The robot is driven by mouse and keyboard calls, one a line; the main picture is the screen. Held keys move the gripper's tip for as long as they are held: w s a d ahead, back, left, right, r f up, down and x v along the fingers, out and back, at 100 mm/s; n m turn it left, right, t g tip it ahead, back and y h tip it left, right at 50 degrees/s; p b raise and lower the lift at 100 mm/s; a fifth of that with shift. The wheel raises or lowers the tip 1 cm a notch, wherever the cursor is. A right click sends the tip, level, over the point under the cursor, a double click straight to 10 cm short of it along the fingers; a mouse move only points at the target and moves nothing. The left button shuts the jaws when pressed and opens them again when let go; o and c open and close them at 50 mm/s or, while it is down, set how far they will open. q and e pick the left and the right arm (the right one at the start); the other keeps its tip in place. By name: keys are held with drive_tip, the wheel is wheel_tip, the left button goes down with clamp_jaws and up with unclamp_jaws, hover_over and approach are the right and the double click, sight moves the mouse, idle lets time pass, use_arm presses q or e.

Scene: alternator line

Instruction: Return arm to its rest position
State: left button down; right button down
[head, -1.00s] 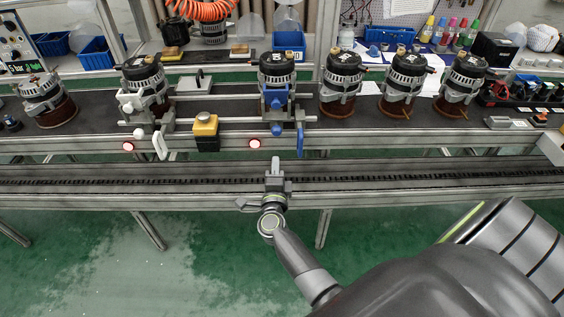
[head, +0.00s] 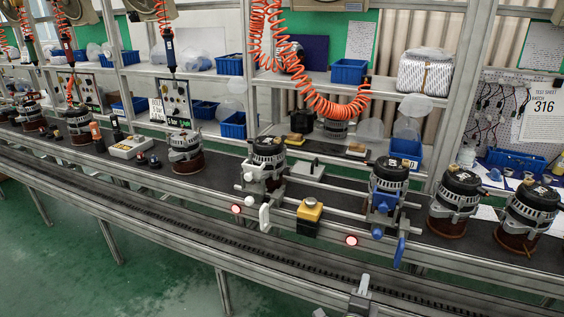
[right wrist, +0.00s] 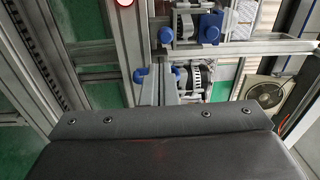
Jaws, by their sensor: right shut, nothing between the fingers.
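My right gripper (head: 361,287) shows at the bottom edge of the head view, shut and empty. It is in front of the bench's lower rail, below and left of the blue clamp handle (head: 399,251), apart from it in the picture. Most of my right arm is out of the frame. In the right wrist view, a dark housing fills the lower part, and a clamped alternator (right wrist: 197,77) with blue clamp parts (right wrist: 139,76) shows beyond it. My left gripper is not in view.
Alternators stand along the dark bench, one in a white-handled clamp (head: 264,217), one in the blue clamp (head: 385,201). A yellow-topped button box (head: 309,212) sits between them. Orange coiled hoses (head: 330,105) hang above. Green floor (head: 140,285) lies open in front.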

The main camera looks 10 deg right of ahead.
drive_tip(key=s+a+f+n+g+y, duration=0.1)
drive_tip(key=s+f+n+g+y, duration=0.15)
drive_tip(key=s+f+n, duration=0.55)
drive_tip(key=s+a+f+n+g+y, duration=0.1)
drive_tip(key=s+f+n+y, duration=0.25)
drive_tip(key=f, duration=0.85)
drive_tip(key=s+f+n+g+y, duration=0.2)
drive_tip(key=s+f+n, duration=0.35)
drive_tip(key=f, duration=0.35)
drive_tip(key=s+d+f+n+g, duration=0.1)
drive_tip(key=s+f+n+g, duration=0.1)
drive_tip(key=s, duration=0.8)
drive_tip(key=s+d+f+n+g, duration=0.1)
drive_tip(key=s+f+n+g, duration=0.1)
drive_tip(key=s+f+g, duration=0.2)
drive_tip(key=s+d+f+n+g, duration=0.1)
drive_tip(key=s+f, duration=0.6)
drive_tip(key=s, duration=1)
drive_tip(key=shift+s+d+f+n+g+y, duration=0.15)
drive_tip(key=shift+s+d+n+g+y, duration=0.15)
drive_tip(key=shift+n+g, duration=0.65)
drive_tip(key=c, duration=2.2)
unclamp_jaws()
drive_tip(key=shift+w+m, duration=0.1)
drive_tip(key=shift+m, duration=0.25)
